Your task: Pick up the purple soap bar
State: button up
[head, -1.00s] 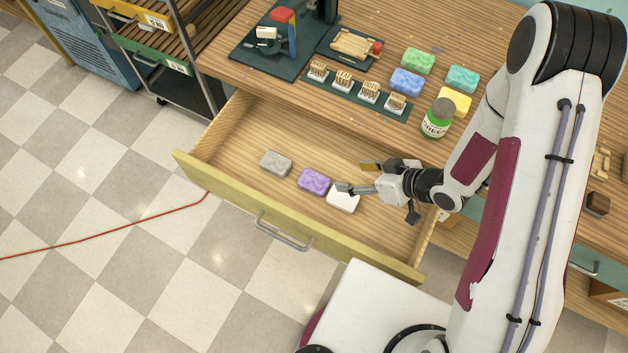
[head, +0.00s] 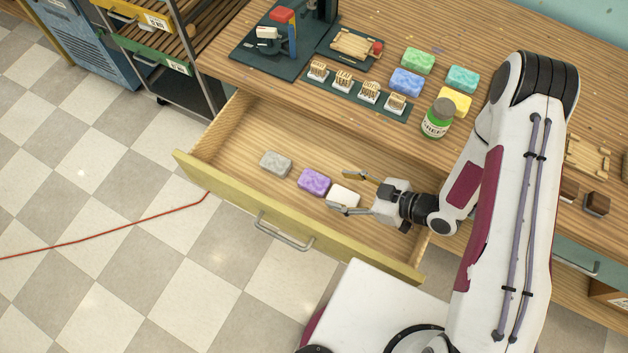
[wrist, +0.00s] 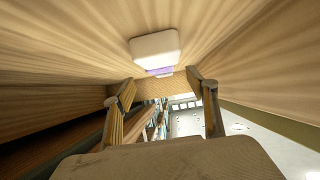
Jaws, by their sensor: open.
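The purple soap bar (head: 314,181) lies flat in the open drawer, between a grey bar (head: 276,163) and a white bar (head: 343,195). In the wrist view, a strip of the purple bar (wrist: 159,71) shows past the white bar (wrist: 155,47), which hides most of it. My gripper (head: 343,189) is open and empty at the right part of the drawer. Its fingers point left and reach about the white bar, one on its near side and one toward the back. I cannot tell its exact height or whether it touches the white bar.
The drawer's yellow-green front (head: 222,204) and wooden walls bound the space. On the worktop behind stand a green-labelled jar (head: 437,118), blue (head: 407,82), green (head: 418,60), teal (head: 463,78) and yellow bars (head: 457,99), and a rack of small brushes (head: 343,80). The drawer's left part is clear.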

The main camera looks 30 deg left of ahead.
aim_at(317, 182)
jog(key=shift+a, duration=0.1)
jog(key=shift+x, duration=1.25)
jog(key=shift+a, duration=0.1)
jog(key=shift+r+x, duration=0.15)
jog(key=shift+x, duration=0.65)
jog(key=shift+r+x, duration=0.2)
jog(key=shift+x, duration=1.65)
jog(key=shift+r, duration=0.1)
jog(key=c, duration=1.3)
